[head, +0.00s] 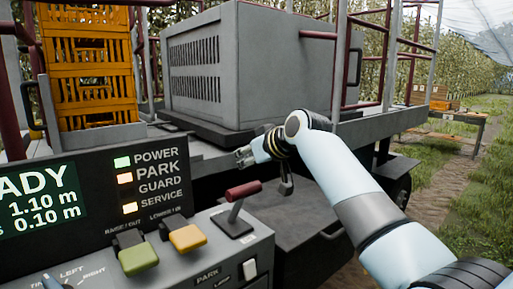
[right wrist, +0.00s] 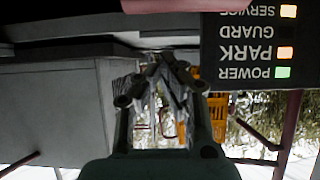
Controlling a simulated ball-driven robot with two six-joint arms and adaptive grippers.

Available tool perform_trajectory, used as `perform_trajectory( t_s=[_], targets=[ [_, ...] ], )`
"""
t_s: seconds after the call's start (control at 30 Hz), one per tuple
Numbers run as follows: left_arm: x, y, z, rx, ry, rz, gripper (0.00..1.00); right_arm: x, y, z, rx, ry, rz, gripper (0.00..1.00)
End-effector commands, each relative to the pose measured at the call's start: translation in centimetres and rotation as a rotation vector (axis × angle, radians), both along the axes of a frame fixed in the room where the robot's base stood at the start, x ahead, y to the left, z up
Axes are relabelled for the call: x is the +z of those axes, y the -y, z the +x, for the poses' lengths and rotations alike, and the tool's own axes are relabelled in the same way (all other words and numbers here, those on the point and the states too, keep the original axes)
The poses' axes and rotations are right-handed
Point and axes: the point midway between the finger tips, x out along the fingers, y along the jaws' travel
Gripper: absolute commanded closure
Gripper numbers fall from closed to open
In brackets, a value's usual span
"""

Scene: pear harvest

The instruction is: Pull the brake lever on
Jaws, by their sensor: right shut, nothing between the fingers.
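The brake lever, with a dark red grip (head: 243,190) on a metal stem, rises from a dark plate on the grey control console (head: 205,225). It leans slightly; I cannot tell which end of its travel it is at. My right gripper (head: 243,155) is shut and empty, just beyond and above the grip and apart from it in the head view. In the right wrist view, which is upside down, my right gripper (right wrist: 165,62) points toward the console, and a reddish bar (right wrist: 170,5) at the top edge looks like the grip.
A green paddle (head: 138,260) and a yellow paddle (head: 187,238) stand left of the lever. A display panel (head: 110,185) with lit POWER, PARK and SERVICE lamps rises behind them. A grey box (head: 215,70) and orange crates (head: 90,70) are farther back.

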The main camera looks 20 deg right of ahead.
Motion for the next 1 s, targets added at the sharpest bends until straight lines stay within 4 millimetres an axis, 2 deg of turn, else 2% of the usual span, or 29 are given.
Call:
perform_trajectory(
  t_s=[0.13,0.4,0.7,1.0],
  targets=[
    [-0.8,-0.1,0.6,-0.001,0.008,0.001,0.6,1.6,1.0,-2.6,-0.001,0.006,-0.003,1.0],
    [-1.5,-0.1,-1.7,0.001,-0.024,0.001,0.6,3.5,1.9,-5.3,0.0,0.004,0.0,1.0],
    [-1.4,0.0,-0.5,0.0,-0.006,-0.001,0.6,3.8,2.0,-5.6,0.0,0.003,0.0,1.0],
    [-1.6,0.1,-0.4,0.0,-0.005,-0.001,0.6,3.3,2.0,-5.7,0.0,-0.001,0.001,1.0]
  ],
)
